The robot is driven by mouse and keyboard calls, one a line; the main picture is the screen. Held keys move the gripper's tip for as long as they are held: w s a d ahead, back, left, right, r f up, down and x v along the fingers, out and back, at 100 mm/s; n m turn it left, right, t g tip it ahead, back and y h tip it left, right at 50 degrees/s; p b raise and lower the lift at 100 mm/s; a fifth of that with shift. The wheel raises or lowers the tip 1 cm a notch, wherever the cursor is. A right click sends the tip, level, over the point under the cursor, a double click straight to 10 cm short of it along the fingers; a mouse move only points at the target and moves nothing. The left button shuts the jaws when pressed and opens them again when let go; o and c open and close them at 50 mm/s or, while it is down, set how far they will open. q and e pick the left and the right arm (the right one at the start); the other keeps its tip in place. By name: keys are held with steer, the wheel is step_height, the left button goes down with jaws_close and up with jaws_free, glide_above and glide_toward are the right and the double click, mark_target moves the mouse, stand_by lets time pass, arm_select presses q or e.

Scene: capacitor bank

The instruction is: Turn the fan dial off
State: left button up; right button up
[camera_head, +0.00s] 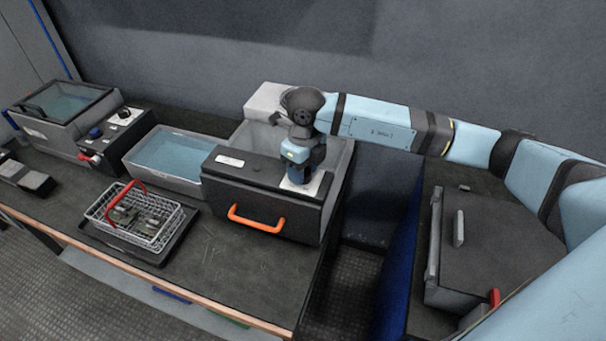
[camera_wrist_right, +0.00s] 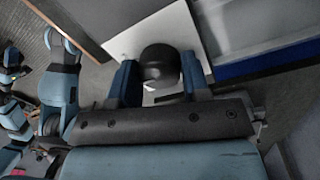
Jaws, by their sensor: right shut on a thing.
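The fan dial is a dark round knob (camera_wrist_right: 160,65) on a white plate (camera_wrist_right: 183,28) in the right wrist view. My right gripper (camera_wrist_right: 160,78) has a finger on each side of the knob and is shut on it. In the head view the white plate (camera_head: 318,186) sits on top of a dark box (camera_head: 225,184) with an orange handle (camera_head: 256,222). My right gripper (camera_head: 299,178) points down onto the plate there and hides the knob. The dial's exact angle cannot be told. My left gripper is not in view.
A wire basket (camera_head: 128,234) with a red handle stands on a dark tray (camera_head: 158,258) at the front. A water basin (camera_head: 168,158) is left of the box. Another unit with knobs (camera_head: 66,110) stands far left. A grey wall is behind.

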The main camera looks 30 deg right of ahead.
steer(key=n+b, duration=0.1)
steer(key=n, duration=0.1)
steer(key=shift+f+n+b, duration=0.15)
steer(key=shift+n+b, duration=0.7)
steer(key=shift+n, duration=0.15)
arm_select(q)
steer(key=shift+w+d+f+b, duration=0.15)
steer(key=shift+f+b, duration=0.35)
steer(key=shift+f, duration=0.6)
arm_select(e)
steer(key=shift+n, duration=0.9)
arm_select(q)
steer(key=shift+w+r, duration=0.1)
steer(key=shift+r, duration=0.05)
arm_select(e)
steer(key=shift+r, duration=0.2)
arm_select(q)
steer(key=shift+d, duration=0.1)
arm_select(e)
steer(key=o, duration=0.9)
steer(key=r, duration=1.3)
steer(key=shift+w+d+r, duration=0.2)
steer(key=shift+w+r, duration=0.2)
